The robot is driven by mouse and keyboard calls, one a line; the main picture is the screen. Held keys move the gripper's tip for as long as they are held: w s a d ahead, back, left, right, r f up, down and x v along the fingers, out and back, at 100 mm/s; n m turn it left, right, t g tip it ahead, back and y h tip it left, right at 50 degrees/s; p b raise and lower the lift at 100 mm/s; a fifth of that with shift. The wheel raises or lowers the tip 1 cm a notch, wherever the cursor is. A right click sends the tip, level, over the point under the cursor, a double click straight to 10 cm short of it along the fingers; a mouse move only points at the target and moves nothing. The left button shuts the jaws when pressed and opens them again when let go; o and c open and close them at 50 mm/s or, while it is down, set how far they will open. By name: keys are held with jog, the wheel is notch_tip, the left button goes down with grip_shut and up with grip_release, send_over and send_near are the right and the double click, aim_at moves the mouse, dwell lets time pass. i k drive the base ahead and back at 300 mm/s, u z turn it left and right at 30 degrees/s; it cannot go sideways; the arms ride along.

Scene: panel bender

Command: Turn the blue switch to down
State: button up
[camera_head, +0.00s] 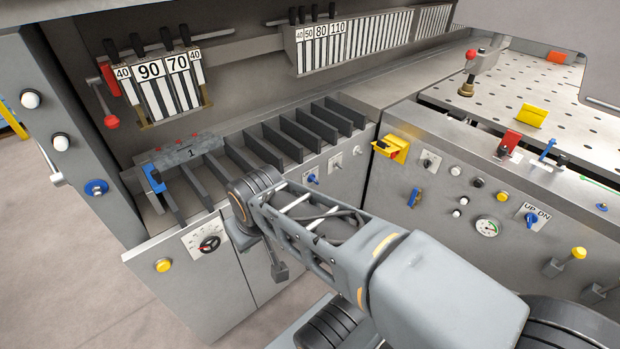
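A blue switch (531,220) sits on a white plate marked UP and DN, on the sloped grey panel at the right. Its handle is small in the picture, and I cannot tell for sure which mark it points to. My gripper (279,271) hangs below the end of my arm, in front of the left cabinet, well to the left of the switch and apart from it. It is small and partly hidden by my arm, so its opening is unclear. I see nothing held in it.
Near the switch are a pressure gauge (487,228), a yellow button (502,197) and a yellow-knobbed lever (578,254). Another blue switch (415,197) and a yellow box (391,148) are farther left. A slotted rack (300,134) stands behind my arm.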

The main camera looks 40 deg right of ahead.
aim_at(311, 177)
jog(key=z, duration=1.05)
jog(key=i, duration=0.15)
jog(key=u, duration=0.25)
